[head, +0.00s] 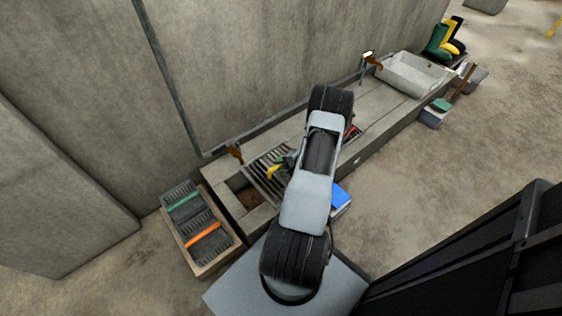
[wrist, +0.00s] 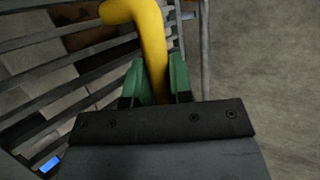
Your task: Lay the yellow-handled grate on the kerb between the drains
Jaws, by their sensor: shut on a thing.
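The yellow-handled grate (head: 263,163) is a set of grey parallel bars, seen in the head view above the left part of the kerb (head: 205,171). Its yellow handle (wrist: 152,45) stands between the green fingertips of my gripper (wrist: 157,82) in the wrist view, and the gripper is shut on it. An open drain (head: 244,195) with a brown bottom shows just left of and below the grate. I cannot tell how high the grate is over the kerb. My arm hides the middle of the kerb; a red handle (head: 350,131) shows just right of it.
A wooden crate (head: 237,244) at left holds grates with green and orange handles. A blue item (head: 340,196) is beside my arm. A brass tap (head: 236,153) stands near the wall. A grey basin (head: 414,74) and boots (head: 440,42) are far right.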

